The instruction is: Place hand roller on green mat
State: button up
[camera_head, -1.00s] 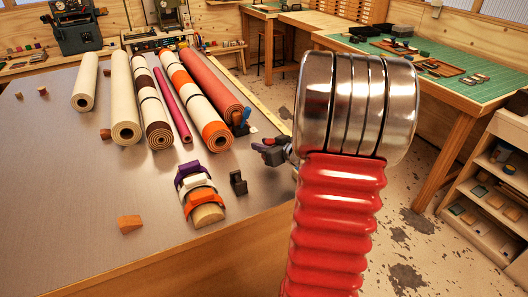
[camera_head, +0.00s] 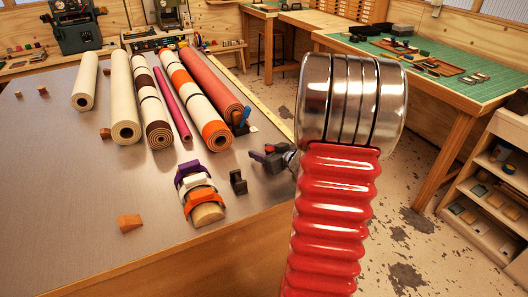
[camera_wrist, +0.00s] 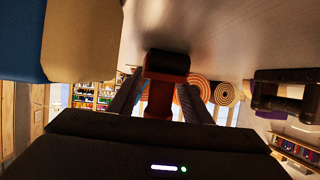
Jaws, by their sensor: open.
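The hand roller, with a black cylinder and a red body, shows in the wrist view (camera_wrist: 165,68). It lies between the two fingers of my gripper (camera_wrist: 160,100), which are apart. In the head view my gripper (camera_head: 265,159) is low over the right edge of the metal table, with a bit of red at its tip. The roller is mostly hidden there, and I cannot tell whether the fingers touch it. The green mat (camera_head: 490,85) lies on the wooden bench at the right, well away from my gripper.
Several rolls (camera_head: 205,110) lie on the metal table (camera_head: 60,190). A small black bracket (camera_head: 238,181) and a rack with purple, white and orange bands (camera_head: 200,195) stand left of my gripper. Trays with tools (camera_head: 425,60) occupy part of the mat; its near part is clear.

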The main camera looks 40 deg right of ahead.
jog(key=shift+r, duration=0.1)
jog(key=v, duration=1.2)
dwell(0.5)
